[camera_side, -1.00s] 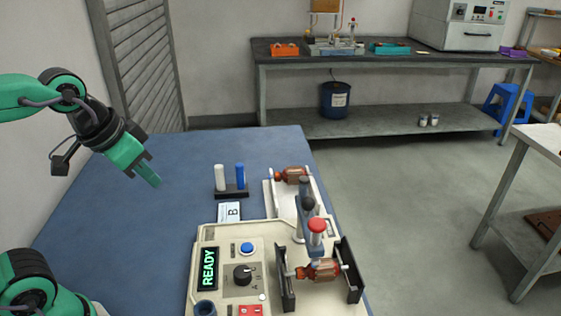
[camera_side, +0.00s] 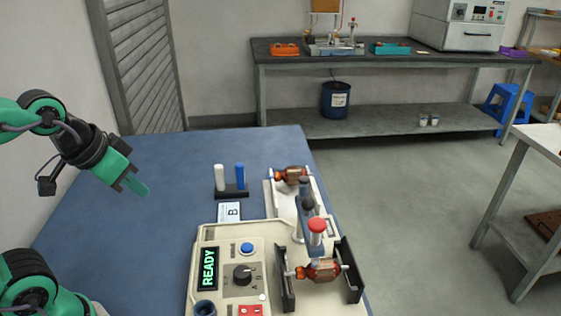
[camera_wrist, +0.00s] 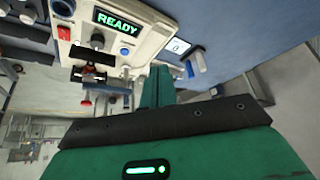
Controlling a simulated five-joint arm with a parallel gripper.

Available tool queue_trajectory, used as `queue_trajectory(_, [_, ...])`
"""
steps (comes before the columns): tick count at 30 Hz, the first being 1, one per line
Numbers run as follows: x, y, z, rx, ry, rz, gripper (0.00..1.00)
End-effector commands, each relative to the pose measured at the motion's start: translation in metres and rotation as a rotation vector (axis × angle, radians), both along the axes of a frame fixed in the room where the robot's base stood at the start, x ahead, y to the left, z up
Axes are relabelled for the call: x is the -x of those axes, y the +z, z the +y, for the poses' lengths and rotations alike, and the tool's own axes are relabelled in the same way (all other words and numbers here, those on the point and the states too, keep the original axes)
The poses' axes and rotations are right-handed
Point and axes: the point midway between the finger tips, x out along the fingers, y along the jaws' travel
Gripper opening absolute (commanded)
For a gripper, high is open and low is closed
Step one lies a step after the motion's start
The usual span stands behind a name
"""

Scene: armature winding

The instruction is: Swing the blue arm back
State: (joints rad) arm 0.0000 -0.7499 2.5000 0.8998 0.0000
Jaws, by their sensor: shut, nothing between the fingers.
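The blue-grey arm (camera_side: 314,252) with a red knob (camera_side: 317,226) on it is on the right side of the cream winding machine (camera_side: 230,240), beside a copper-wound armature (camera_side: 318,270) between two dark plates. The same armature shows in the wrist view (camera_wrist: 92,72); the arm there is small and hard to make out. The display (camera_side: 208,268) reads READY. My gripper (camera_side: 140,188) is shut and empty, above the blue mat to the left of the machine, well apart from the arm. Its green fingers (camera_wrist: 157,88) show in the wrist view.
A white post (camera_side: 219,177) and a blue post (camera_side: 240,176) stand in a dark holder behind the machine, by a card (camera_side: 229,212) marked B. A second armature (camera_side: 291,175) rests at the cream tray's far end. The blue mat (camera_side: 130,240) at left is clear.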

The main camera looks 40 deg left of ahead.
Motion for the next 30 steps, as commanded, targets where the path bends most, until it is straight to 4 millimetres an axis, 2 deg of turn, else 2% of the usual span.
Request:
queue_trajectory(5, [-0.004,0.003,-0.002,-0.002,-0.012,0.002,0.00])
queue_trajectory(11, [-0.018,0.010,-0.009,-0.008,-0.051,0.013,0.00])
queue_trajectory(20, [-0.059,0.028,-0.033,-0.027,-0.165,0.038,0.00])
queue_trajectory(30, [-0.111,0.039,-0.074,-0.053,-0.309,0.066,0.00])
